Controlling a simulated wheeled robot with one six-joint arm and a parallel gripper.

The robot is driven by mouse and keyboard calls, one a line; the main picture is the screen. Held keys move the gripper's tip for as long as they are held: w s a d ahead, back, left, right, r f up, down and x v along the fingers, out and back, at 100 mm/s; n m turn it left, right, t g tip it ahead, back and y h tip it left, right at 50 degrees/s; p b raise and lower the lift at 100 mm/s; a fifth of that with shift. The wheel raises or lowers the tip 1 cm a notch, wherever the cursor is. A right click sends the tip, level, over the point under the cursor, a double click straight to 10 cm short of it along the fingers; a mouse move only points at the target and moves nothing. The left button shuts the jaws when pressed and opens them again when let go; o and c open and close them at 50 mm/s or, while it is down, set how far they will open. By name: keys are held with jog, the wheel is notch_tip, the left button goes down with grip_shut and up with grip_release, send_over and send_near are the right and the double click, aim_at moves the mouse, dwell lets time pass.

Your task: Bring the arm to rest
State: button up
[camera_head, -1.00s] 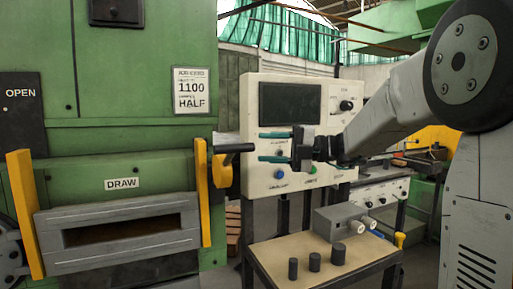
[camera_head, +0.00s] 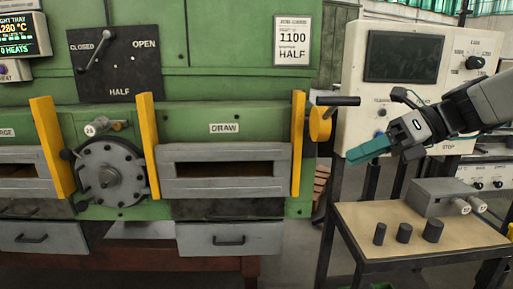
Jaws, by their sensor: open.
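My gripper (camera_head: 376,126) is at the right, in front of the pale control panel (camera_head: 350,118). Its jaws are spread, with one teal finger pointing down and left and the other finger above it. Nothing shows between them. My arm comes in from the right edge, above the small table. The gripper looks apart from the yellow-hubbed black handle (camera_head: 334,101) to its left, though the depth gap is hard to judge.
The table (camera_head: 355,217) holds a grey box (camera_head: 440,195) and three dark cylinders (camera_head: 404,233).

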jog(key=s+d+f+n+h, duration=0.3)
jog(key=s+f+n+h, duration=0.3)
jog(key=s+n, duration=0.3)
jog(key=s+d+f+n+h, duration=0.3)
jog(key=s+f+n+h, duration=0.3)
jog(key=n, duration=1.1)
jog(key=s+f, duration=0.1)
jog(key=s, duration=0.3)
jog(key=shift+s+d+f, duration=0.15)
jog(key=shift+d+f, duration=0.1)
jog(key=shift+d, duration=0.05)
